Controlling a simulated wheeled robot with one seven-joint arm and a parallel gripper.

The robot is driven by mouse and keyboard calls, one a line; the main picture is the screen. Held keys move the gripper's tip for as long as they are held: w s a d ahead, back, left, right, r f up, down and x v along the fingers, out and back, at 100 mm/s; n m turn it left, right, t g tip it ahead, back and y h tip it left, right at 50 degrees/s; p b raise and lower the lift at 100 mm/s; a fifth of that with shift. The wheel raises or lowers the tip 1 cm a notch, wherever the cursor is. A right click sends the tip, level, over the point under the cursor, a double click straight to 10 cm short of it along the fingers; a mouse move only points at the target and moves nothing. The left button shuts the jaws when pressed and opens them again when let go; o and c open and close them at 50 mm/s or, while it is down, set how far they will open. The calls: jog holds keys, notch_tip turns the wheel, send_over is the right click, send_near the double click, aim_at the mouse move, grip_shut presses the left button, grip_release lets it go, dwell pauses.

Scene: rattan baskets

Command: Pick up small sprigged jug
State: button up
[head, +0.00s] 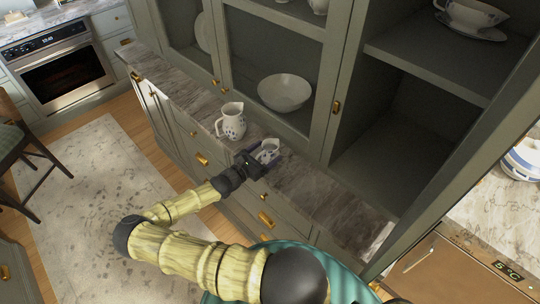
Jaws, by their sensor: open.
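A small white sprigged jug (268,150) with dark blue marks stands on the marble counter ledge of the green cabinet. My gripper (262,156) is at this jug, with its dark fingers around or beside it; I cannot tell whether they touch it. The gripper is open. The jug's lower part is partly hidden by the gripper. A larger white jug (231,121) with similar blue sprigs and a handle stands a little to the left on the same ledge.
The marble ledge (318,194) is clear to the right. Glass cabinet doors rise behind it, with a white bowl (285,92) inside. An open shelf at upper right holds a cup on a saucer (470,33). A chair (30,160) stands far left.

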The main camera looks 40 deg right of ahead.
aim_at(265, 154)
jog(key=c, duration=1.2)
jog(key=shift+o, duration=0.2)
notch_tip(265, 154, up, 10)
jog(key=b, duration=0.2)
